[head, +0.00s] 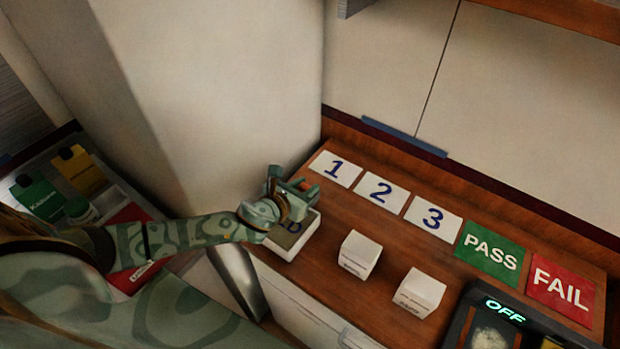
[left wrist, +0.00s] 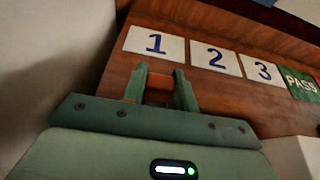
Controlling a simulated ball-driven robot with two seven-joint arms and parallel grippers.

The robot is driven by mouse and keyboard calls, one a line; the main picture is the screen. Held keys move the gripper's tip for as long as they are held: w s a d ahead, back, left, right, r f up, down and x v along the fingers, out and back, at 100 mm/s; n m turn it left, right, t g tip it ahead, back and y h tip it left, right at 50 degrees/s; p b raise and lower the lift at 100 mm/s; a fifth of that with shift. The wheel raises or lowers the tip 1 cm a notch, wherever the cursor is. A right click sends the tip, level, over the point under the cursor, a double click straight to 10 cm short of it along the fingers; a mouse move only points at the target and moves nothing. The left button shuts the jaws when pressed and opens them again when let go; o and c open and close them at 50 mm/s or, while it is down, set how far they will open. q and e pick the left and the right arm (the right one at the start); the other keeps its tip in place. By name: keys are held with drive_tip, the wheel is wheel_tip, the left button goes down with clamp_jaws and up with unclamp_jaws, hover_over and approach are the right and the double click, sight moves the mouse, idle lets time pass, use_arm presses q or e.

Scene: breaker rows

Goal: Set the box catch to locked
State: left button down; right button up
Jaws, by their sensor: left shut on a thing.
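Part of a label ending in "D" shows on the panel; my left gripper and wrist hide the rest. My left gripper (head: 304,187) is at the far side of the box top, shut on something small. The catch's position is hidden. My right gripper is not in view.
Cards 1 (head: 336,169), 2 (head: 381,191) and 3 (head: 433,218) lie along the back, then green PASS (head: 489,253) and red FAIL (head: 561,290) cards. Two white cubes (head: 359,254) (head: 419,292) stand right of the box. A dark device reading OFF (head: 490,325) is at front right.

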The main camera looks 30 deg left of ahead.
use_arm(q)
drive_tip(key=c, duration=1.1)
unclamp_jaws()
drive_tip(key=shift+s, duration=0.2)
drive_tip(key=p+v, duration=0.2)
drive_tip(key=v, duration=1.4)
drive_tip(key=shift+s+f, duration=0.1)
drive_tip(key=shift+s, duration=0.05)
